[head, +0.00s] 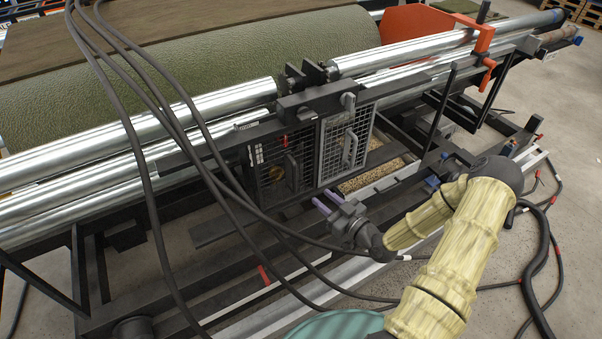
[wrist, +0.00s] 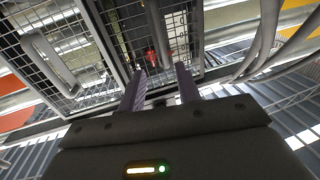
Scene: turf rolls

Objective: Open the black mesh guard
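The black mesh guard (head: 268,178) is a dark framed panel on the front of the machine, left of a grey mesh guard (head: 333,150) in the head view. It looks closed. Its upright bar handle (head: 291,172) is near its right side; a red part shows behind the mesh. In the wrist view the black guard (wrist: 128,28) is on the right and its handle (wrist: 156,35) lies beyond and between my fingertips. My gripper (head: 324,199), with purple fingers, is below and right of the handle in the head view. Its fingers (wrist: 161,70) are apart, with nothing visibly held.
The grey guard has its own handle (head: 350,146). Black cables (head: 190,130) hang across the front left of the machine. Steel rollers (head: 220,98) and a green turf roll (head: 230,60) lie above the guards. A frame rail (head: 400,192) runs below my gripper.

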